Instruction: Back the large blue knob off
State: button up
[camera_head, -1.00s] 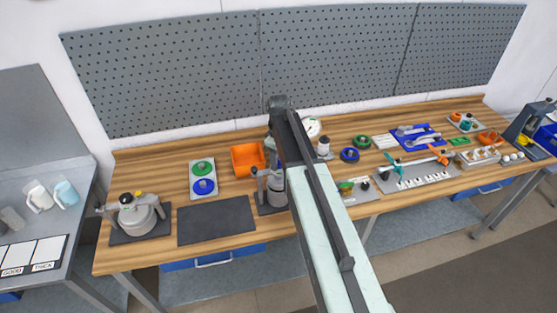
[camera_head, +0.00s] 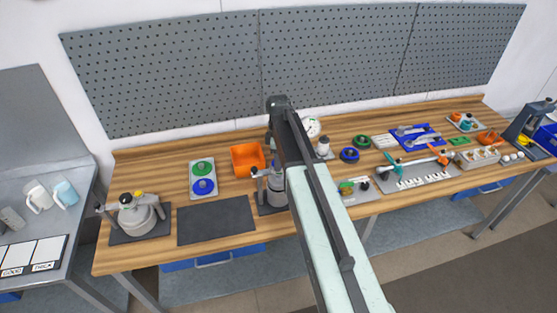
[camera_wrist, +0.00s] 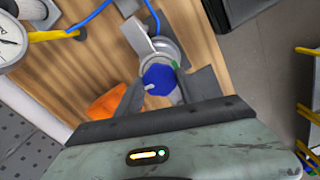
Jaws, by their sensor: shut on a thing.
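The large blue knob (camera_wrist: 158,79) sits on top of a grey metal pot (camera_wrist: 168,48) in the wrist view. A pale pointer or tab shows at its lower left edge and a green mark at its upper right. My gripper (camera_wrist: 164,84) is shut on the knob, with one dark finger on each side of it. In the head view the pot (camera_head: 276,190) stands on a dark mat at the middle of the bench, and my arm hides the knob and most of my gripper.
An orange bin (camera_head: 247,158) stands behind left of the pot. A tray (camera_head: 191,179) with a green and a blue disc is further left. Another pot (camera_head: 136,216) stands at the bench's left end. A dial gauge (camera_wrist: 10,42) is near my gripper. A bare dark mat (camera_head: 216,221) lies left.

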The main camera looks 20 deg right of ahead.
jog(key=shift+s, duration=0.1)
jog(key=o, duration=1.4)
jog(key=shift+a+f, duration=0.1)
notch_tip(320, 180, up, 8)
jog(key=p, duration=0.8)
jog(key=shift+f, duration=0.1)
